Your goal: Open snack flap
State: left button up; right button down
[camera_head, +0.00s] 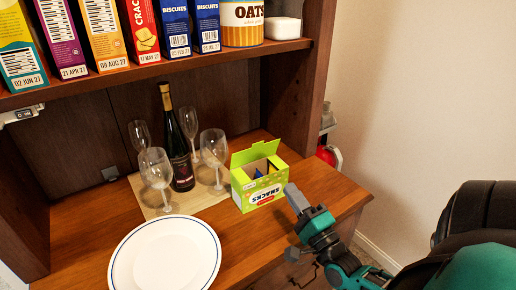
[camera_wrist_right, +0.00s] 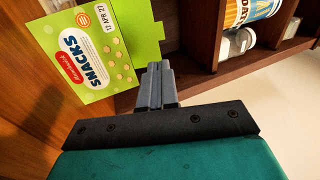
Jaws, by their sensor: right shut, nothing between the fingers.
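The green snacks box (camera_head: 262,190) stands upright on the wooden counter, right of the wine glasses. Its top is partly open: a green flap (camera_head: 254,152) stands raised along the back, and something blue shows inside. My right gripper (camera_head: 291,190) is at the box's right front corner, shut and empty. In the right wrist view, its closed fingers (camera_wrist_right: 157,72) are near the box front (camera_wrist_right: 88,48) and a green flap (camera_wrist_right: 146,32). I cannot tell whether they touch. My left gripper is not in view.
A wine bottle (camera_head: 180,145) and several glasses (camera_head: 156,171) stand on a mat left of the box. A white plate (camera_head: 165,255) lies at the front. A shelf (camera_head: 150,74) with cereal and biscuit boxes hangs above. The counter's right end is clear.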

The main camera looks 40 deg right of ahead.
aim_at(259, 143)
jog(key=x, duration=1.2)
jog(key=shift+w+r+p, duration=0.2)
jog(key=shift+w+p, duration=0.1)
jog(key=shift+p, duration=0.1)
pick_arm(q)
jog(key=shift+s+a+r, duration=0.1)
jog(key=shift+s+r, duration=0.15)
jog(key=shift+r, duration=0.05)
pick_arm(e)
jog(key=shift+w+r, duration=0.1)
jog(key=shift+w, duration=0.25)
jog(key=shift+d, duration=0.1)
jog(key=shift+w+d+r, duration=0.1)
jog(key=shift+w+r, duration=0.45)
jog(key=shift+w, duration=0.15)
jog(key=shift+x, duration=0.8)
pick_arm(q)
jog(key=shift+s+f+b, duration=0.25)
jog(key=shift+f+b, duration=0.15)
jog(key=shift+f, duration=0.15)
pick_arm(e)
jog(key=shift+x, duration=0.95)
jog(key=shift+w+f, duration=0.1)
jog(key=shift+w, duration=0.05)
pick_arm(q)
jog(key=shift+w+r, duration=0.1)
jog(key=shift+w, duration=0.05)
